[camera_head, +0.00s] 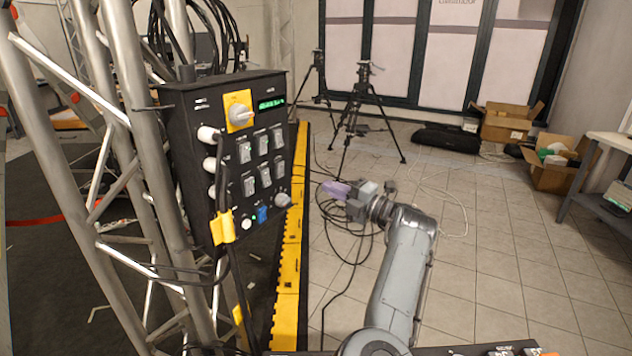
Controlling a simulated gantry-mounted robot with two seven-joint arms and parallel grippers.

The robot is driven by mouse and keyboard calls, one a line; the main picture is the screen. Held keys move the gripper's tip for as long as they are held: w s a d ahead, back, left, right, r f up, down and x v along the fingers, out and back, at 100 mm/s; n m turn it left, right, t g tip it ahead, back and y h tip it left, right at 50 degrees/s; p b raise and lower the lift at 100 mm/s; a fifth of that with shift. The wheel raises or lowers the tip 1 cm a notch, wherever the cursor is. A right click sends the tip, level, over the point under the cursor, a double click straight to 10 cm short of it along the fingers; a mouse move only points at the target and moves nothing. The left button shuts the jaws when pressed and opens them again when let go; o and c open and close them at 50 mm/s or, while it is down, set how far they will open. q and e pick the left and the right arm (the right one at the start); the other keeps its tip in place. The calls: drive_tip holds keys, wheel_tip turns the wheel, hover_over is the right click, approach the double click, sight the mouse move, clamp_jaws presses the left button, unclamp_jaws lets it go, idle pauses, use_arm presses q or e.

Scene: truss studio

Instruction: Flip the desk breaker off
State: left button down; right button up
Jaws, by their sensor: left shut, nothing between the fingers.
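A black breaker box (180,150) is mounted on the metal truss at the left. My right gripper is not in view.
The truss (135,120) stands at the left with cables hanging around the box. A yellow and black floor strip (291,240) runs below. Tripods (360,110), cardboard boxes (507,122) and a table (615,140) stand farther back. The tiled floor on the right is mostly clear.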

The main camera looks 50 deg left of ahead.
sight(282, 165)
use_arm(q)
drive_tip(key=b+x, duration=0.1)
drive_tip(key=x, duration=1.1)
drive_tip(key=shift+s+a, duration=0.15)
drive_tip(key=shift+a, duration=0.15)
drive_tip(key=shift+s+a+r, duration=0.1)
drive_tip(key=shift+a, duration=0.2)
drive_tip(key=shift+s+a+r, duration=0.1)
drive_tip(key=shift+a+r, duration=0.1)
drive_tip(key=shift+f, duration=0.15)
drive_tip(key=shift+d, duration=0.1)
